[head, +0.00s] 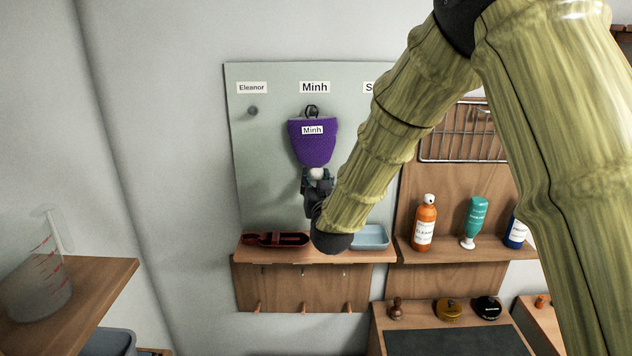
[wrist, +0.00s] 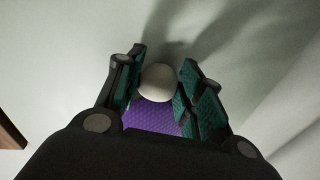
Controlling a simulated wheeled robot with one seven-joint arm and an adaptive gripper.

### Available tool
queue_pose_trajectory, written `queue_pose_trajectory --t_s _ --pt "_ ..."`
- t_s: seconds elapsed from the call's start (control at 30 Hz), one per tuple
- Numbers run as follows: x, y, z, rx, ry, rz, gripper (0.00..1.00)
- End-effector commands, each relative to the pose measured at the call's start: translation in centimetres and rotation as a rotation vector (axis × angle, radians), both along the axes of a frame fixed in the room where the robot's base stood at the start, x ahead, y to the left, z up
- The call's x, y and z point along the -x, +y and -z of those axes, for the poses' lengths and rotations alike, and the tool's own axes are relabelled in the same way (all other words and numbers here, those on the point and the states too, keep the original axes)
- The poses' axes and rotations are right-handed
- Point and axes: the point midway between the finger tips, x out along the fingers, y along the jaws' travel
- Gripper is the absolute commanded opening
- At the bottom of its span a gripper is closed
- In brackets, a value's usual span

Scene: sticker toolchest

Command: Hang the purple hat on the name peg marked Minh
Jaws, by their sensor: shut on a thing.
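The purple hat (head: 311,148) is upside down, with a dark loop (head: 312,112) at its top and a white pom-pom (head: 316,174) at its lower end. It carries a label reading Minh and hangs in front of the board under the name plate Minh (head: 315,87). My gripper (head: 317,183) is shut on the hat at its pom-pom end. In the wrist view the pom-pom (wrist: 158,82) and some purple knit (wrist: 150,118) show between the fingers. The Minh peg is hidden behind the loop and hat, so I cannot tell whether the loop is around it.
A bare peg (head: 253,111) sits under the Eleanor plate (head: 252,88). A third plate is partly covered by my arm. Below, a shelf (head: 250,256) holds a dark red item (head: 276,239) and a blue tray (head: 371,238). Bottles (head: 424,222) stand to the right.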

Motion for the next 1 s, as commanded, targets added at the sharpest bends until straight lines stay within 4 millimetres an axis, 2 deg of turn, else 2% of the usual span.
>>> queue_pose_trajectory --t_s 0.37,0.4,0.53,0.87,1.0 --pt "-0.01 0.00 -0.02 0.000 0.000 0.000 0.13" --pt "-0.02 0.00 -0.02 0.000 0.000 0.000 0.39" --pt "-0.01 0.00 -0.02 0.000 0.000 0.000 0.62" --pt "0.07 -0.01 0.00 0.000 0.000 0.000 0.62" --pt "0.88 -0.12 0.00 0.000 0.000 0.000 0.62"
